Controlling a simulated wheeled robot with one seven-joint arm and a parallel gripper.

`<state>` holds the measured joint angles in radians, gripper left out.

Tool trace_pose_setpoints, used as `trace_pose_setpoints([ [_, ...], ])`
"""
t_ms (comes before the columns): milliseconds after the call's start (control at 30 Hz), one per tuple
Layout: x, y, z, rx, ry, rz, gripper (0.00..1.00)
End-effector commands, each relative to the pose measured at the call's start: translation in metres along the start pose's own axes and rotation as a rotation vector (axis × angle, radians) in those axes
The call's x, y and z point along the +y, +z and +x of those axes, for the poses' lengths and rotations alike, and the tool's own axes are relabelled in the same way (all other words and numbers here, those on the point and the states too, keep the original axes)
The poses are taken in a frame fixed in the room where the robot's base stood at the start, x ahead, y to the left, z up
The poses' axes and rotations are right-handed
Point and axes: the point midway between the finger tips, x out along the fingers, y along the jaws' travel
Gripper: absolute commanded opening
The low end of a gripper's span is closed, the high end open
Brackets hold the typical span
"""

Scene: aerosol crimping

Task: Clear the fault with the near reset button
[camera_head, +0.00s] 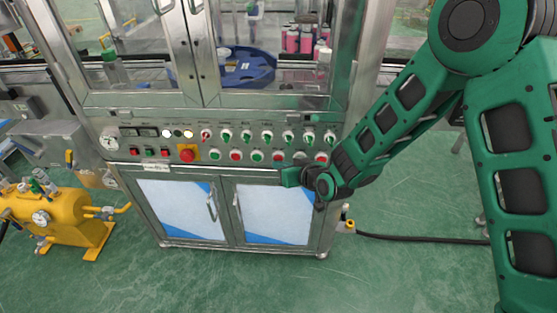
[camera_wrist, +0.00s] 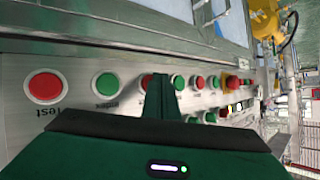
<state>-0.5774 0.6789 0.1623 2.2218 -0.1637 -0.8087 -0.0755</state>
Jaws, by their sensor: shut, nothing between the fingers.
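My gripper (camera_head: 287,177) is shut and empty in front of the control panel (camera_head: 120,143), by its lower right edge. In the wrist view its closed fingers (camera_wrist: 160,88) stand before the lower button row and partly cover one red button (camera_wrist: 147,80). A gap or contact there cannot be told. The row shows a large red button (camera_wrist: 45,87) and a green button (camera_wrist: 107,83) on one side of the fingers, and another green button (camera_wrist: 178,82) and red button (camera_wrist: 197,82) on the other. The labels are too small or slanted to show which button is the reset.
A red mushroom button on a yellow plate (camera_head: 187,153) is at the row's left. Selector switches (camera_head: 267,135) line the row above. Cabinet doors (camera_head: 275,213) with handles lie below. A yellow tank (camera_head: 50,213) stands left. The floor in front is clear.

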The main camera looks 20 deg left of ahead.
Motion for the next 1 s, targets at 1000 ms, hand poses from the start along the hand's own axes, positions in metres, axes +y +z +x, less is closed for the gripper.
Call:
trace_pose_setpoints([
  [1000,0.0040,-0.0045,0.0057,0.002,0.000,0.001,0.00],
])
